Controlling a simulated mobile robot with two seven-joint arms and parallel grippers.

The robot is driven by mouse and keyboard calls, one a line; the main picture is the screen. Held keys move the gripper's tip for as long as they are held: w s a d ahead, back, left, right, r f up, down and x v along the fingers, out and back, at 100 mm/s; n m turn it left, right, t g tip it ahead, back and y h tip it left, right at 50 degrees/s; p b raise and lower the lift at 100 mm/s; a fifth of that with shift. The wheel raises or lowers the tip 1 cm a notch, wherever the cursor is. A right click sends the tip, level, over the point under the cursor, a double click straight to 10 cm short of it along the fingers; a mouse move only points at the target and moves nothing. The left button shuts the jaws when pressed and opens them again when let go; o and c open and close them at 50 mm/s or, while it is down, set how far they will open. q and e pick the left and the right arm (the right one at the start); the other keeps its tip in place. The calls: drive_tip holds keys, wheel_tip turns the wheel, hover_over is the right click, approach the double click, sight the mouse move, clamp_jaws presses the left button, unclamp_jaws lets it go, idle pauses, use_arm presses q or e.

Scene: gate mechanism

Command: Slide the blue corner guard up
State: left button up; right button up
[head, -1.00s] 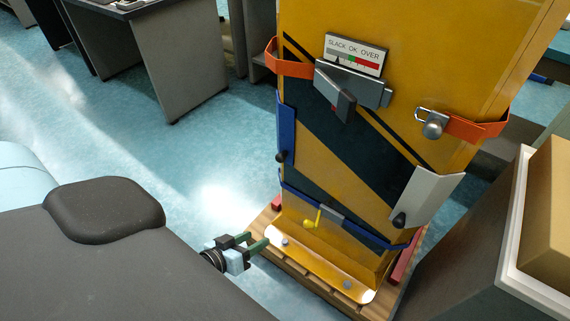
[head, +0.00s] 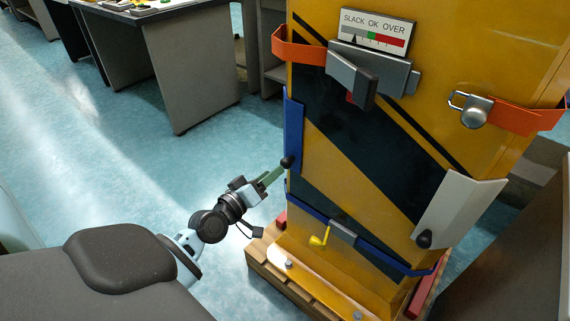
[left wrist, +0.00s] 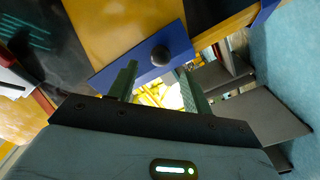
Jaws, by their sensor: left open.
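The blue corner guard (head: 293,125) stands upright on the left edge of the yellow cabinet (head: 400,130), with a black knob (head: 287,162) near its lower end. In the left wrist view the blue guard (left wrist: 130,62) crosses the top, with its black knob (left wrist: 161,55) just beyond the fingertips. My left gripper (head: 276,176) is open and empty, its green fingers just left of and slightly below the knob. In the left wrist view the open fingers (left wrist: 160,80) lie on either side of the knob's line; I cannot tell whether they touch it. My right gripper is not in view.
An orange strap (head: 300,48) wraps the cabinet's corner above the guard. A blue strap with a yellow-handled buckle (head: 342,232) runs below it. A white corner guard (head: 457,212) is on the right edge. The cabinet stands on a wooden pallet (head: 262,262).

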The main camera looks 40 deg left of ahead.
sight(283, 165)
use_arm(q)
drive_tip(key=shift+w+b, duration=0.4)
drive_tip(key=shift+w, duration=2.95)
drive_tip(key=shift+c, duration=0.4)
clamp_jaws()
